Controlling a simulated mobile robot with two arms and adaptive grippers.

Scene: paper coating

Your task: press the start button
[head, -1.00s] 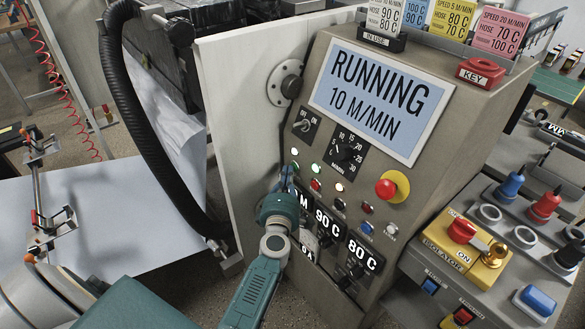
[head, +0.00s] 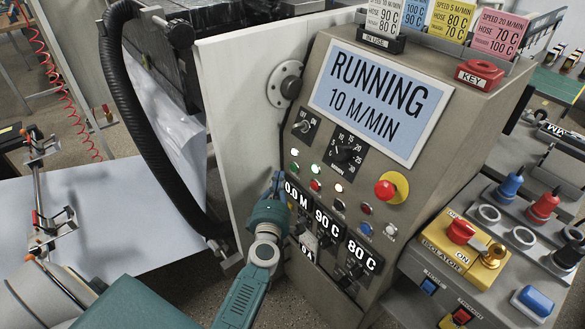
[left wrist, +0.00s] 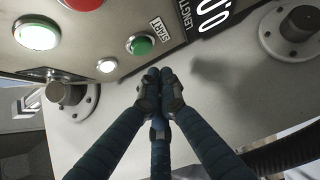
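The green start button (head: 294,166) is on the left edge of the grey control panel (head: 405,195); the left wrist view shows it beside a START label (left wrist: 141,45). My left gripper (head: 278,183) is just below and left of it. In the left wrist view its fingers (left wrist: 165,80) are together and empty, with a gap between the tips and the button. The panel's screen (head: 370,100) reads RUNNING 10 M/MIN. A white lamp above the button is lit. My right gripper is not in view.
A red button beside the start button shows in the left wrist view (left wrist: 82,4). A red emergency knob (head: 391,188) is farther right. A yellow isolator box (head: 465,252) stands at the right. A black hose (head: 150,140) hangs at the left.

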